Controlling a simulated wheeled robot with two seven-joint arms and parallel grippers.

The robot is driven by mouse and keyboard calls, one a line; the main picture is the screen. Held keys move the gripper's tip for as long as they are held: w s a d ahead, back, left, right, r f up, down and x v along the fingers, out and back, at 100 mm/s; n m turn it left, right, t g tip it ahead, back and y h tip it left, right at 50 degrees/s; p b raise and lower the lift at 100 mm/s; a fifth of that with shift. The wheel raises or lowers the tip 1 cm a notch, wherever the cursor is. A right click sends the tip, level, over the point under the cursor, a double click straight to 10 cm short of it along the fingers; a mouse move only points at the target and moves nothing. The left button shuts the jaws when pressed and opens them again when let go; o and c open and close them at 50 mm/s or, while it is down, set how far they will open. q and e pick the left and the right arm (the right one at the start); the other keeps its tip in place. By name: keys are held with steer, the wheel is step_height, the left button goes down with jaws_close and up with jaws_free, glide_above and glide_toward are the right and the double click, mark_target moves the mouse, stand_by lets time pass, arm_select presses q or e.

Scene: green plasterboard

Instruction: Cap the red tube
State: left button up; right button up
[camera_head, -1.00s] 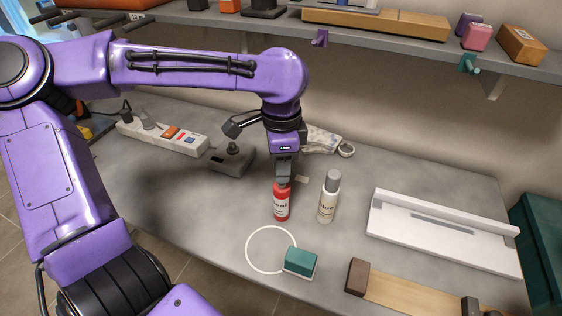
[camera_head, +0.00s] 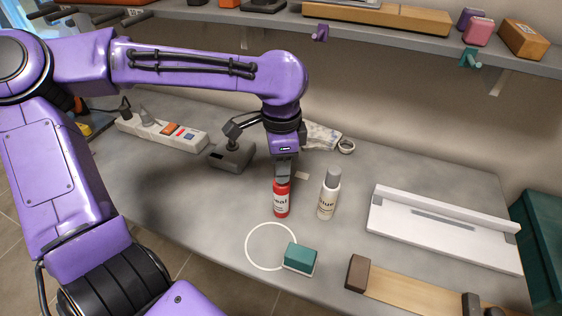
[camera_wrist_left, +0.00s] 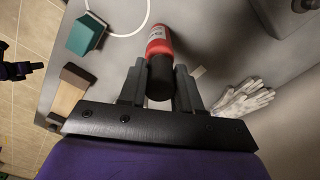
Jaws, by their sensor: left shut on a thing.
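The red tube (camera_head: 281,203) stands upright on the grey bench, left of the white glue bottle (camera_head: 327,200). My left gripper (camera_head: 282,177) points down right over its top. In the left wrist view the gripper (camera_wrist_left: 160,88) is shut on a black cap (camera_wrist_left: 160,78). The cap lines up with the red tube (camera_wrist_left: 159,42), and no gap shows between them from this angle. Whether it is fully seated cannot be told. A small purple and black part of me, perhaps my right gripper (camera_wrist_left: 20,70), shows at the left wrist view's edge; its jaws are unclear.
A white circle (camera_head: 248,247) is marked on the bench, with a teal block (camera_head: 300,257) at its edge. A grey-black device (camera_head: 231,157) and a power strip (camera_head: 160,135) lie left. Gloves (camera_head: 322,137) lie behind. A white rail (camera_head: 440,235) lies right.

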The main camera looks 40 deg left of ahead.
arm_select(q)
steer(key=shift+f, duration=0.55)
stand_by(0.4)
steer(key=shift+f, duration=0.15)
stand_by(0.7)
steer(key=o, duration=1.6)
steer(key=shift+c, duration=0.2)
step_height(320, 180, up, 7)
steer(key=p, duration=0.8)
steer(key=shift+p, duration=0.4)
jaws_close()
steer(key=shift+f, duration=0.1)
